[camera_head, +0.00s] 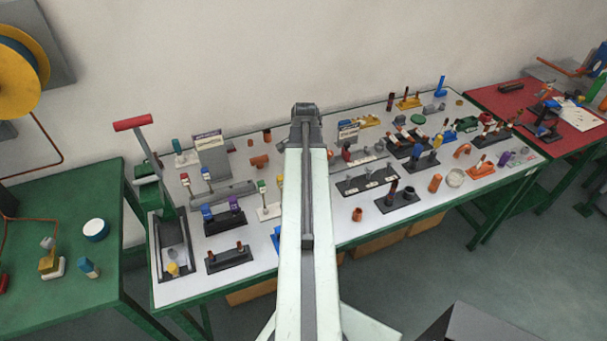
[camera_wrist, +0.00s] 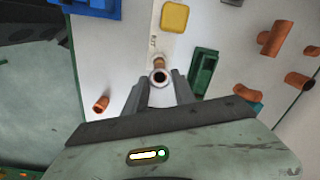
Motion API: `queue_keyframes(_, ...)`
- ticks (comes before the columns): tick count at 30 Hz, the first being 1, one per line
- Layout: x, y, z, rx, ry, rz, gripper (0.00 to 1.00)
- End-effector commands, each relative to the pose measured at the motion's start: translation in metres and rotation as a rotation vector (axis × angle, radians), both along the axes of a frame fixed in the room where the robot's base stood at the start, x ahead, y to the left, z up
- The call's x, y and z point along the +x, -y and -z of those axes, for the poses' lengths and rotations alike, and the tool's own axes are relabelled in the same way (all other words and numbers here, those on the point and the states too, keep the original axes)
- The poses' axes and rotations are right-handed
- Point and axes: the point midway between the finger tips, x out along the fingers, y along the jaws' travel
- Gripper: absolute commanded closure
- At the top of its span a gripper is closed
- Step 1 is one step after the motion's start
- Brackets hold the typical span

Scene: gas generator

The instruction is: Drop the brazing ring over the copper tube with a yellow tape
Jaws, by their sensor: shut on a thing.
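In the wrist view my gripper (camera_wrist: 160,84) reaches up from the bottom edge, with its two grey fingers on either side of a small round thing. This looks like the brazing ring (camera_wrist: 159,78), a pale rim around a dark centre, and the fingers are shut on it. A short copper piece (camera_wrist: 158,62) shows just beyond it, over a white strip; I cannot tell whether the two touch. I cannot make out yellow tape on any copper tube. In the head view my arm hides the fingertips and the ring.
The wrist view shows a yellow block (camera_wrist: 174,17), a green holder (camera_wrist: 204,71) and copper fittings (camera_wrist: 272,38) nearby. In the head view the white table (camera_head: 345,225) is crowded with small stands and tubes. A lever press (camera_head: 165,215) stands at its left end.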

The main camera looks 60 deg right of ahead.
Motion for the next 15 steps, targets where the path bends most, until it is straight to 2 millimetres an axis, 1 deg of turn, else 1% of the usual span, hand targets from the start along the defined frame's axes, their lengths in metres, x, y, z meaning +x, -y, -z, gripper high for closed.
queue_keyframes(3,0.0,0.0,0.006,0.0,0.0,0.0,0.85)
queue_keyframes(15,0.001,0.0,0.016,0.0,0.0,-0.001,0.85)
